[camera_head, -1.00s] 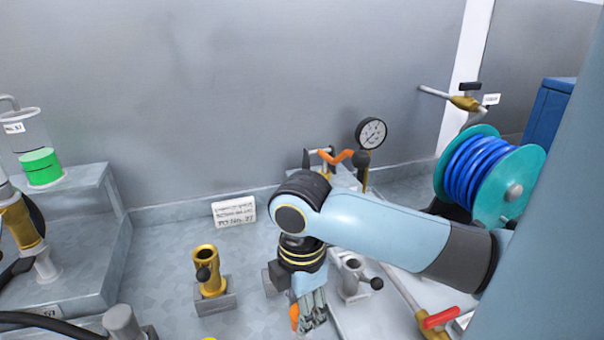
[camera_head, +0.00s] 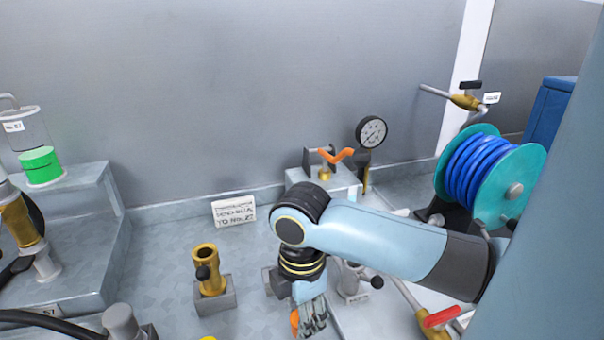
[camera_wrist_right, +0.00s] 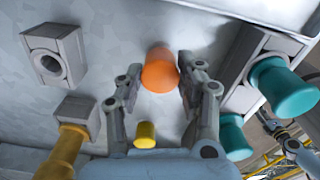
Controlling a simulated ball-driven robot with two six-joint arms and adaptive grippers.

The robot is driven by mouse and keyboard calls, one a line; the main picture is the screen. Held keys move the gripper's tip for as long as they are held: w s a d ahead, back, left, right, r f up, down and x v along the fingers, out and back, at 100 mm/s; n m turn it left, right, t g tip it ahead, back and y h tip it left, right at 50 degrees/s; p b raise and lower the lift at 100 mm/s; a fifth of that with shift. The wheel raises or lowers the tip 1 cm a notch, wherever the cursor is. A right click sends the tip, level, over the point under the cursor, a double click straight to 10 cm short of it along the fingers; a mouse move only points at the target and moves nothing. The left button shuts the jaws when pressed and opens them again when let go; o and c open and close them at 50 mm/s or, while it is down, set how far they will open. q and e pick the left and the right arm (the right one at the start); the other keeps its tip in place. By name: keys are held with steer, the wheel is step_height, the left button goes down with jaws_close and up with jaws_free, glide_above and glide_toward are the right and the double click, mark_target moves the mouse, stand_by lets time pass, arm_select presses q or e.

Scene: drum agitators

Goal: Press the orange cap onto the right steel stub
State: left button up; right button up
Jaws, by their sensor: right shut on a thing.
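My right gripper (camera_head: 312,322) points down near the bottom edge of the head view. It is shut on the orange cap (camera_head: 295,321), of which only a sliver shows there. In the right wrist view the orange cap (camera_wrist_right: 160,72) sits between the fingertips of my right gripper (camera_wrist_right: 158,88). What lies directly under the cap is hidden, and I cannot tell if it touches anything below. A grey steel stub (camera_head: 120,322) stands at the lower left of the head view. I cannot make out the right steel stub for certain. My left gripper is not in view.
A brass socket (camera_head: 208,272) stands left of my right arm. A steel socket with a black knob (camera_head: 351,280) stands close to its right. A red-handled valve (camera_head: 440,318) and a blue hose reel (camera_head: 487,172) are farther right. Teal cylinders (camera_wrist_right: 282,88) show in the wrist view.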

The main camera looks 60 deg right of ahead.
steer(key=shift+f, duration=0.7)
stand_by(0.6)
steer(key=shift+b, duration=0.3)
steer(key=shift+c, duration=0.3)
steer(key=shift+s+f, duration=0.1)
steer(key=shift+c, duration=0.9)
steer(key=o, duration=1.1)
step_height(320, 180, up, 4)
steer(key=p, duration=0.5)
